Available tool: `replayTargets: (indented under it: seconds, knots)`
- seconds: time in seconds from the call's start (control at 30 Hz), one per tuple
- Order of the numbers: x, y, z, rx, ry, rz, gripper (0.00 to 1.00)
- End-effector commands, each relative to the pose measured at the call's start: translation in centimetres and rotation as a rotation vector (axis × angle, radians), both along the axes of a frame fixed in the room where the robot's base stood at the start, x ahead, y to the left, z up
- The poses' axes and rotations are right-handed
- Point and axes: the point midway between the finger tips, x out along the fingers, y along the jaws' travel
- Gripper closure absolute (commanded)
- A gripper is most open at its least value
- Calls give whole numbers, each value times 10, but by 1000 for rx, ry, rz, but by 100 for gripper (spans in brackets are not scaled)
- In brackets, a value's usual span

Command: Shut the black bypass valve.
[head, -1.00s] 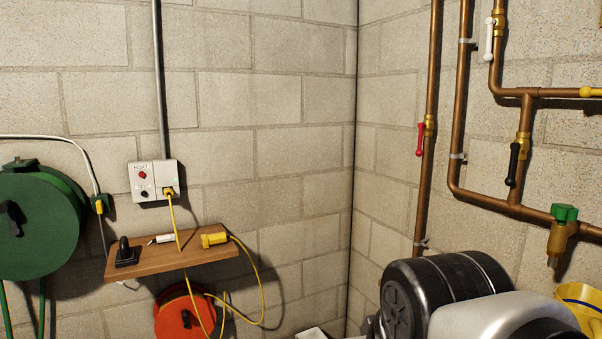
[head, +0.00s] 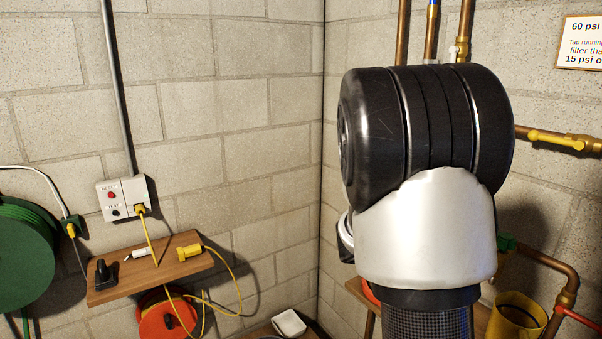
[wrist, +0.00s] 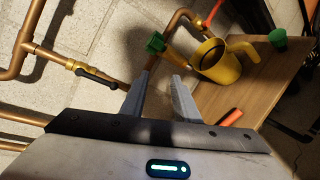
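The black bypass valve lever (wrist: 97,77) shows in the wrist view on a brass body (wrist: 76,67), left of my gripper. The lever lies along its copper pipe. In the head view my arm hides this valve. My gripper (wrist: 162,78) is open, with nothing between its two grey fingers. Its left finger is nearer the lever's free end, with a gap between them in the picture; the depth of that gap is hard to tell.
A green-topped tap (wrist: 155,42), a yellow jug (wrist: 215,62) on a wooden shelf (wrist: 262,80) and a red lever (wrist: 213,12) lie beyond or right of the fingers. A yellow-lever valve (head: 555,138) sits right of my arm. A small shelf (head: 150,278) is at left.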

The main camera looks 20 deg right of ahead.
Motion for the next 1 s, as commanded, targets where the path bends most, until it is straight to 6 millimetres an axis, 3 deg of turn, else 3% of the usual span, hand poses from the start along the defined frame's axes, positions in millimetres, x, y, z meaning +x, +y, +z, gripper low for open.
replayTargets:
  seconds: [0.03, 0.1, 0.3, 0.57, 1.0]
  knots:
    - [17, -15, 18, -76, 69, 48, 72]
    - [41, -29, 26, -169, 138, 125, 72]
    - [86, -43, 25, -311, 251, 281, 72]
    - [97, -58, 22, -332, 266, 306, 72]
    - [114, -120, 25, -330, 268, 305, 72]
